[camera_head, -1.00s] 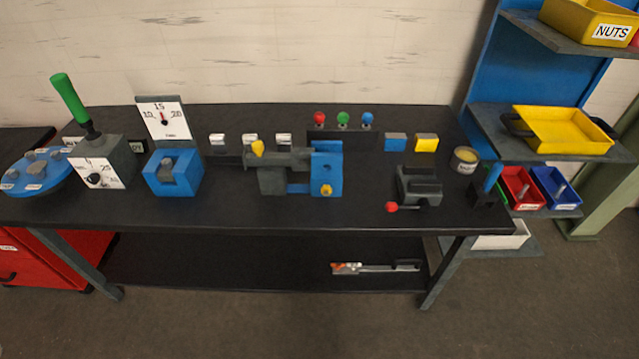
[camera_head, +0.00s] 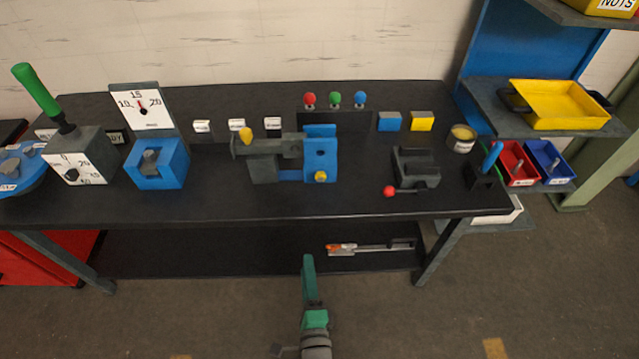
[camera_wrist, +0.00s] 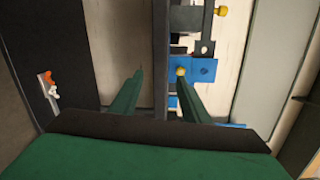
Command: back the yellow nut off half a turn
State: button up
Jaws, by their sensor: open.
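The yellow nut (camera_head: 320,176) sits low on the front face of the blue block (camera_head: 321,150) of the grey-and-blue fixture on the bench. In the wrist view the nut (camera_wrist: 181,71) shows near the right fingertip, with the blue block (camera_wrist: 204,70) behind it. My green gripper (camera_head: 308,260) is in front of the bench, low in the head view, well apart from the nut. In the wrist view its two fingers (camera_wrist: 158,78) are spread with nothing between them. A yellow knob (camera_head: 246,135) tops the fixture's left end.
The bench's front edge (camera_head: 240,222) lies between my gripper and the fixture. A small grey vise (camera_head: 415,168) with a red knob stands right of it. A blue box (camera_head: 157,165) with a gauge stands left.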

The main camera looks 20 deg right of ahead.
aim_at(320, 178)
jog(key=w+d+r+m, duration=0.2)
jog(key=w+m, duration=0.1)
jog(key=w, duration=0.1)
jog(key=w+d+r+m+h, duration=0.1)
jog(key=w+d+m, duration=0.2)
jog(key=w+m, duration=0.1)
jog(key=w+d+r+m, duration=0.2)
jog(key=w+d+m, duration=0.1)
jog(key=w+m, duration=0.1)
jog(key=shift+r+t, duration=0.3)
jog(key=shift+t, duration=0.1)
jog(key=x, duration=1)
jog(key=shift+w+d, duration=0.15)
jog(key=shift+w, duration=0.2)
jog(key=c, duration=1.1)
